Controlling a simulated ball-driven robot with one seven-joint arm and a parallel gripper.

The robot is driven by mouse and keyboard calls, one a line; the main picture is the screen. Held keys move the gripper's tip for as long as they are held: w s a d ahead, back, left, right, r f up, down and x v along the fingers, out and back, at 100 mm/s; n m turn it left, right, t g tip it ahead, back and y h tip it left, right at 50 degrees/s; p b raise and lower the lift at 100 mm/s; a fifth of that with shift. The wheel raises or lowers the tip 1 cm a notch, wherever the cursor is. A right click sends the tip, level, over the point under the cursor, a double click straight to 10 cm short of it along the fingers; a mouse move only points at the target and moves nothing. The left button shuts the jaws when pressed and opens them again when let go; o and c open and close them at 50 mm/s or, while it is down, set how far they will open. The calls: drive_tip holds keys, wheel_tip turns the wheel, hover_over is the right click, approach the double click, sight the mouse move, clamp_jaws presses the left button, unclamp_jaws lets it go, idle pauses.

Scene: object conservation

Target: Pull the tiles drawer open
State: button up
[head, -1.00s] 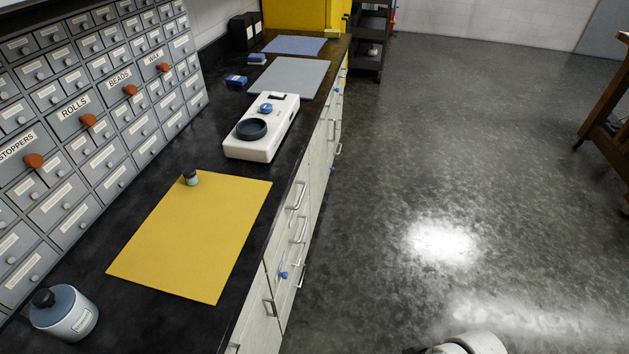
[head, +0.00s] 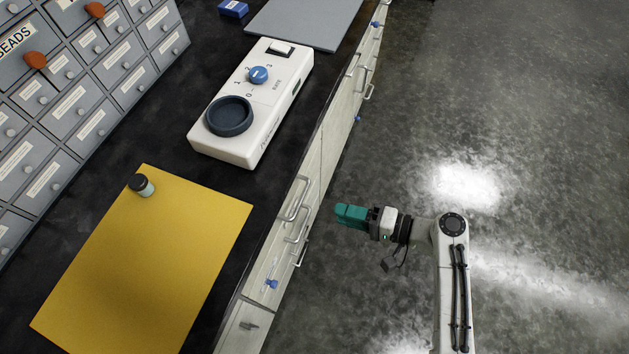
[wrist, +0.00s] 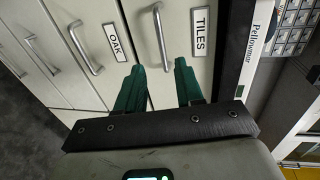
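The tiles drawer (wrist: 201,60) fills the middle of the wrist view, with a white "TILES" label and a curved metal handle (wrist: 162,38). The drawer looks shut, its front level with the one beside it. My gripper (wrist: 158,75) is open and empty. Its two green fingers point at the drawer front, with the handle in line with the gap between them; I cannot tell whether they reach it. In the head view my gripper (head: 342,213) is to the right of the pale cabinet fronts, apart from the metal handles there.
The oak drawer (wrist: 105,60) is beside the tiles drawer, with its own handle (wrist: 86,48). A blue knob (head: 271,284) sticks out below. The floor to the right is clear.

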drive_tip(key=x, duration=1)
drive_tip(key=shift+w+a+p, duration=0.15)
drive_tip(key=shift+a+p, duration=0.2)
drive_tip(key=shift+c, duration=0.3)
clamp_jaws()
